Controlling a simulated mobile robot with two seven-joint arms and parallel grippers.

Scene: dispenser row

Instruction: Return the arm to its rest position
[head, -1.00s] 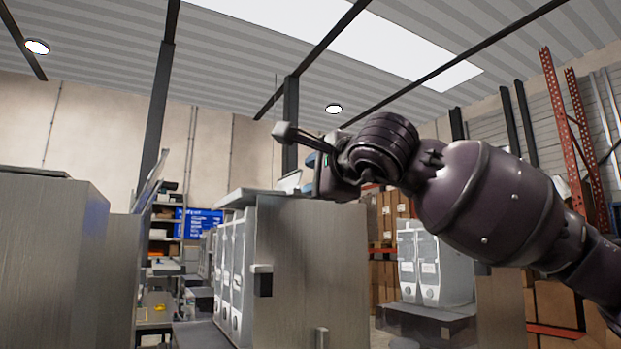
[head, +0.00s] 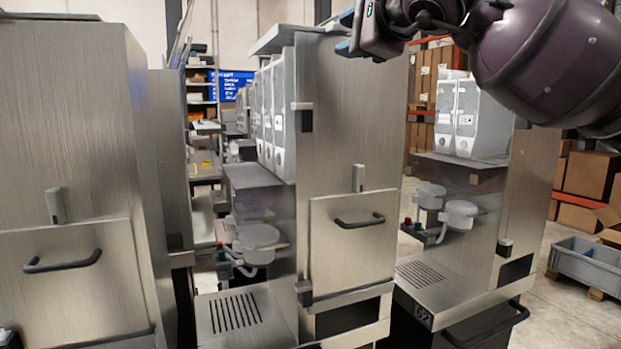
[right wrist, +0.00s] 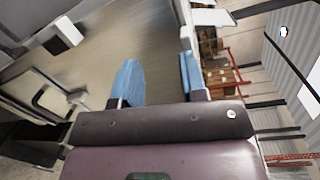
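My right arm comes in from the upper right in the head view, high in front of the middle dispenser cabinet (head: 350,130). My right gripper (head: 349,33) is at the top edge of that view, partly cut off, near the cabinet's upper edge. In the right wrist view its two blue fingers (right wrist: 161,80) stand well apart with nothing between them, so it is open and empty. A steel cabinet face with a handle shows beyond the fingers there. My left gripper is not seen.
Another steel cabinet (head: 70,150) stands close on the left. A further dispenser (head: 455,250) with grey canisters (head: 470,118) stands on the right. A grey crate (head: 590,268) lies on the floor at far right, with cardboard boxes (head: 590,174) behind it.

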